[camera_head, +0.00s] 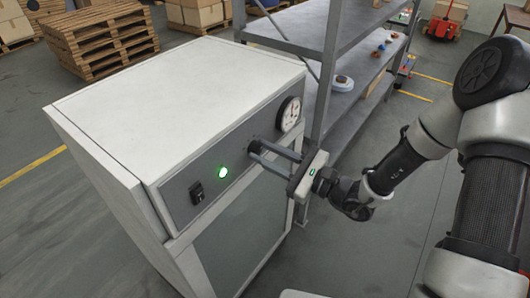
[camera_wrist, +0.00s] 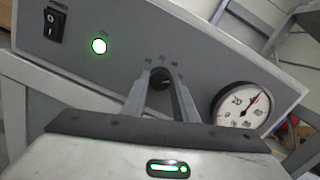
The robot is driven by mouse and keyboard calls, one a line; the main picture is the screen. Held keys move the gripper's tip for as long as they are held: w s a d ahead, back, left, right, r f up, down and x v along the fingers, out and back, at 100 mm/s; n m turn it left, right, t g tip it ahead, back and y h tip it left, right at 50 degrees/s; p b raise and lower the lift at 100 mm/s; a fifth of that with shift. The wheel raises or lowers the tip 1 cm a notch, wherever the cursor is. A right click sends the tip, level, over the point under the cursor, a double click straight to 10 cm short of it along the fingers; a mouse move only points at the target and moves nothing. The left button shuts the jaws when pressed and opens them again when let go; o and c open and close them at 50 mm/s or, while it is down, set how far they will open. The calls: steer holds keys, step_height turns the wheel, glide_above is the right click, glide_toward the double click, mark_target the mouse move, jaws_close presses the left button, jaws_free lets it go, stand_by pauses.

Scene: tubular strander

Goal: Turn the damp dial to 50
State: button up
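The damp dial (camera_wrist: 160,80) is a small dark round knob in the middle of the cabinet's grey front panel. Small marks sit above it, too small to read. My gripper (camera_head: 252,150) reaches the panel from the right, with its two fingers pointing at the dial. In the wrist view my gripper (camera_wrist: 160,76) has one fingertip on each side of the dial, close to it. The fingers converge toward their tips; I cannot tell whether they press on the dial.
The white cabinet (camera_head: 170,100) carries a black rocker switch (camera_head: 196,192), a lit green lamp (camera_head: 223,172) and a white gauge (camera_head: 289,114) with a red needle. A grey metal shelf (camera_head: 310,45) stands right behind it. Wooden pallets (camera_head: 100,40) lie behind at the left.

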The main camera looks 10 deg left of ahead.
steer(key=o, duration=0.4)
steer(key=v, duration=1.7)
steer(key=shift+d, duration=0.25)
steer(key=shift+s, duration=0.1)
